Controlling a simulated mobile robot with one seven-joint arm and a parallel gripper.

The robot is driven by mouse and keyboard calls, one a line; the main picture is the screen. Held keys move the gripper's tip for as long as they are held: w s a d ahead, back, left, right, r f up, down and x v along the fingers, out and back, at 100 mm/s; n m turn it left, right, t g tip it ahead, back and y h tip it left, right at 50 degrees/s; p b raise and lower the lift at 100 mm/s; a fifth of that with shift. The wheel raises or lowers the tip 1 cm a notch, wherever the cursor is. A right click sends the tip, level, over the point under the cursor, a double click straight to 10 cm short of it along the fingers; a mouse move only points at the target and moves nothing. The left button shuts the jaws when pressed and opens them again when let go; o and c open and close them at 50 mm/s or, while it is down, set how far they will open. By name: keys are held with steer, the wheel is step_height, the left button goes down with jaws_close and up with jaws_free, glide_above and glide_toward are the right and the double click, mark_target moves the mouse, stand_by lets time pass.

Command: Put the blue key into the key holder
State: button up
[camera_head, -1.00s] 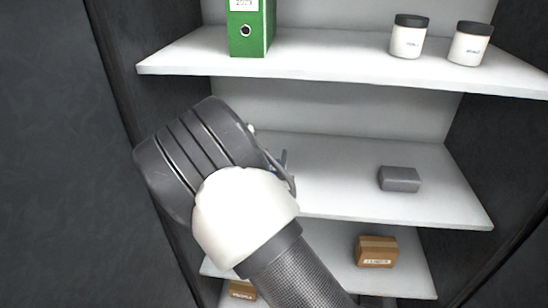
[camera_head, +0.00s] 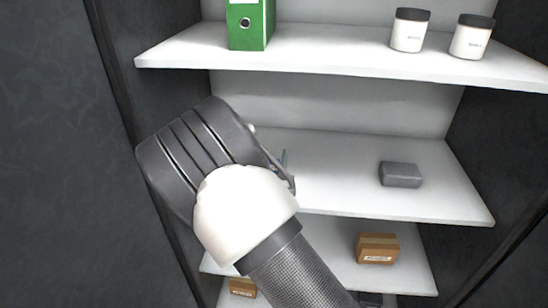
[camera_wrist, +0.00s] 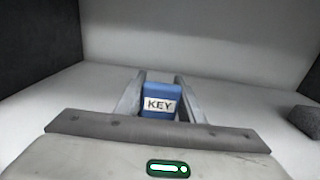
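The blue key (camera_wrist: 160,100) is a blue block with a white "KEY" label, seen in the wrist view. My gripper (camera_wrist: 160,78) has one finger on each side of it, and the fingers look closed on its sides. In the head view my gripper (camera_head: 284,165) is mostly hidden behind my wrist, over the left part of the middle shelf. I cannot make out the key holder for certain in either view.
A grey block (camera_head: 400,174) lies on the middle shelf (camera_head: 340,190), to the right. The shelf between it and my gripper is clear. A green binder (camera_head: 262,25) and two white jars (camera_head: 409,32) stand on the upper shelf. A cardboard box (camera_head: 377,248) sits below.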

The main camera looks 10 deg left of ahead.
steer(key=o, duration=0.4)
steer(key=shift+s, duration=0.1)
steer(key=s+d, duration=0.1)
steer(key=s, duration=1.6)
steer(key=shift+s+p, duration=0.15)
steer(key=shift+p, duration=0.2)
steer(key=s, duration=0.8)
steer(key=shift+d, duration=0.25)
steer(key=shift+w+r, duration=0.1)
